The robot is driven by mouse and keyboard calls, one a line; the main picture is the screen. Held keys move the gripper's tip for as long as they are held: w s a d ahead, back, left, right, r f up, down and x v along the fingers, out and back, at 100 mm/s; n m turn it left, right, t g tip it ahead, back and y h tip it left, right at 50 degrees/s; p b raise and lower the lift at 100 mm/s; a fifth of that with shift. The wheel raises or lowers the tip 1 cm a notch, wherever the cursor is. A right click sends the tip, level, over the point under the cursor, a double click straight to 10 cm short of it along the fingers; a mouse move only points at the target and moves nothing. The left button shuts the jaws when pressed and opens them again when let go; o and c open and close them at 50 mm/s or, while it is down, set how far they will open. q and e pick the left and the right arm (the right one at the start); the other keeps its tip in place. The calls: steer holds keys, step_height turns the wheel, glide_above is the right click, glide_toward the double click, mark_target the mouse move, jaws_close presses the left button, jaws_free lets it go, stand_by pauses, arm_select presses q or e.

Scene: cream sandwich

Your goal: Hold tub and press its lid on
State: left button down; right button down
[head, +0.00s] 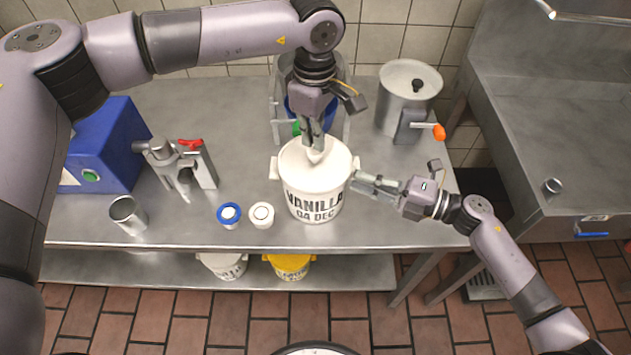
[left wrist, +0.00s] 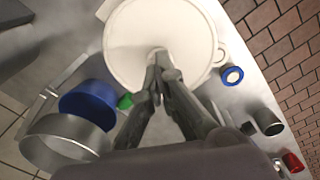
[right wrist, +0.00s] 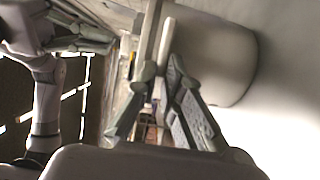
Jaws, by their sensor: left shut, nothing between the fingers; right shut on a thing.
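The white tub (head: 316,207), printed VANILLA, stands upright near the bench's front edge. Its white lid (head: 335,165) lies on top and looks level; I cannot tell whether the rim is fully seated. My left gripper (head: 314,156) points down with shut, empty fingers at the lid's middle. The left wrist view shows its fingertips (left wrist: 160,62) over the pale lid (left wrist: 135,28), seemingly touching. My right gripper (head: 352,181) is shut at the tub's right side. In the right wrist view its fingers (right wrist: 158,75) close on a thin pale part beside the tub wall (right wrist: 215,55).
A steel pot (head: 409,85) and a clear container (head: 277,95) stand behind the tub. A sink (head: 560,110) is right.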

arm_select(q)
steer(key=shift+f, duration=1)
stand_by(1.5)
steer(key=shift+r, duration=3.6)
arm_select(e)
steer(key=c, duration=1.6)
jaws_free()
steer(key=shift+c, duration=0.2)
steer(key=v, duration=1.2)
